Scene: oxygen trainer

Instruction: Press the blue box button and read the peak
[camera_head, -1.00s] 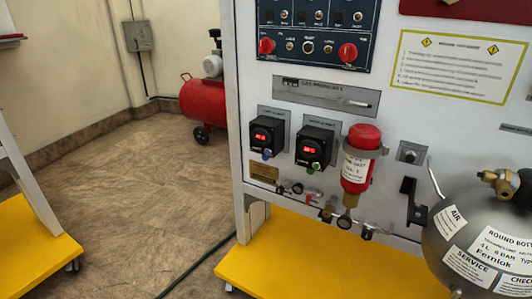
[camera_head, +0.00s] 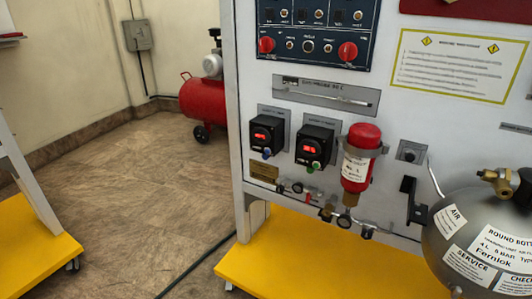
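Two small black boxes with red lit displays are mounted side by side on the white panel. The left box (camera_head: 267,133) has a blue button (camera_head: 267,153) at its lower edge. The right box (camera_head: 315,144) has a green button (camera_head: 315,165) at its lower edge. The digits on both displays are too small to read surely. Neither gripper shows in the head view, and nothing touches the blue button.
A red cylinder (camera_head: 358,157) stands right of the boxes. A grey round tank (camera_head: 485,240) fills the lower right. A yellow base (camera_head: 320,268) juts out below the panel (camera_head: 400,120). A red compressor (camera_head: 205,101) stands behind left. The floor (camera_head: 130,190) between the frames is open.

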